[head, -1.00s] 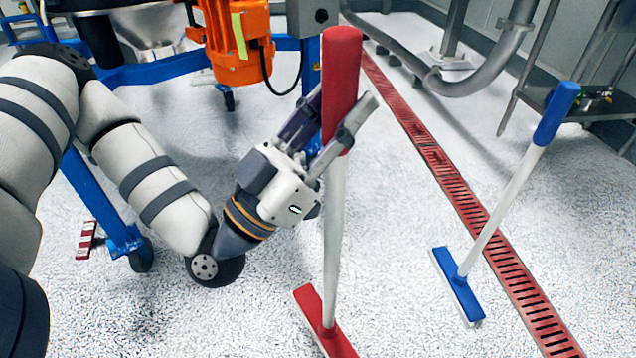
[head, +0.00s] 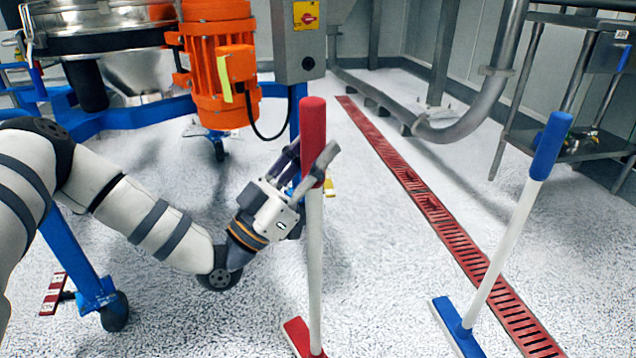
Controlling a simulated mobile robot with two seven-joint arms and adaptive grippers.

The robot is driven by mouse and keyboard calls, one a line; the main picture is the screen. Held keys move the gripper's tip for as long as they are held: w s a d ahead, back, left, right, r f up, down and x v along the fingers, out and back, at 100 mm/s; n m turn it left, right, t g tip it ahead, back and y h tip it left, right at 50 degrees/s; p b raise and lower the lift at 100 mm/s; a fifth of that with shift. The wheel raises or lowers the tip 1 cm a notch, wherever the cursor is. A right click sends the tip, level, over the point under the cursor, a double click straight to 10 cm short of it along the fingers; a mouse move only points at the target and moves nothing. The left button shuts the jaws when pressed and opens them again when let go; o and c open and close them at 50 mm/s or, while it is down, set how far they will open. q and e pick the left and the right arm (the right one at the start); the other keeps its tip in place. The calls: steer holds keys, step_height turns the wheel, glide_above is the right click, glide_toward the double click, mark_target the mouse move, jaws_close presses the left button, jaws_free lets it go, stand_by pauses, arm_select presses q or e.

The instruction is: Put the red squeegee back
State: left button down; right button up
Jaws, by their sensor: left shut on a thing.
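The red squeegee stands near the middle of the head view, with a red grip (head: 313,128), a white pole (head: 315,255) and a red foot (head: 298,338) cut by the bottom edge. It is close to upright. My left gripper (head: 312,172) is shut on the red squeegee at the lower part of its red grip. Whether the foot touches the floor cannot be told. A blue squeegee (head: 505,238) stands tilted on the right, its blue foot (head: 457,328) low in the picture. My right gripper is not in view.
A blue-framed sifter with an orange motor (head: 218,75) and a grey box (head: 300,40) stands behind my left arm. A red floor drain (head: 455,240) runs diagonally on the right. A steel table (head: 590,22) stands at the far right. Speckled floor (head: 390,290) between the squeegees is clear.

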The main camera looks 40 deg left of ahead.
arm_select(q)
steer(key=shift+w+a+f, duration=0.25)
steer(key=shift+f, duration=0.1)
step_height(320, 180, down, 4)
steer(key=b, duration=0.2)
steer(key=shift+w+a+r+b, duration=0.1)
steer(key=shift+r+b, duration=0.15)
steer(key=shift+b, duration=0.05)
steer(key=shift+r, duration=0.2)
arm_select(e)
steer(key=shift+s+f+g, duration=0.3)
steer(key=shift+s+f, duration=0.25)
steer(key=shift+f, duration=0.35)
arm_select(q)
steer(key=shift+f, duration=0.15)
steer(key=c, duration=1.2)
jaws_free()
